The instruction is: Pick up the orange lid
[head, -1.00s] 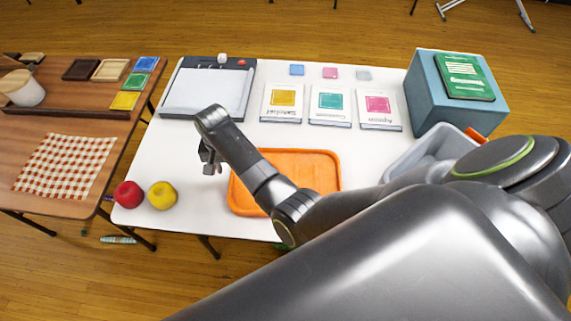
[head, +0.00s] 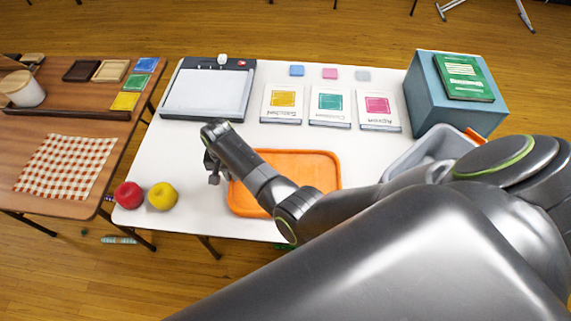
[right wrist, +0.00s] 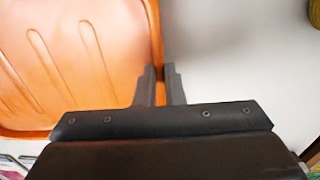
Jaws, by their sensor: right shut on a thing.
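The orange lid (head: 318,172) lies flat on the white table, a shallow tray-like piece with a raised rim, partly covered by my right arm in the head view. In the right wrist view the lid (right wrist: 75,60) fills the left side, with grooves on its face. My right gripper (head: 214,178) is at the lid's left edge. In the right wrist view its fingers (right wrist: 160,72) sit on either side of the lid's rim, shut on it. The lid still appears to rest on the table. My left gripper is not in view.
A paper trimmer (head: 208,92), several cards, a grey bin (head: 408,157) and a blue box (head: 425,105) stand around the table. Bare table lies between lid and trimmer.

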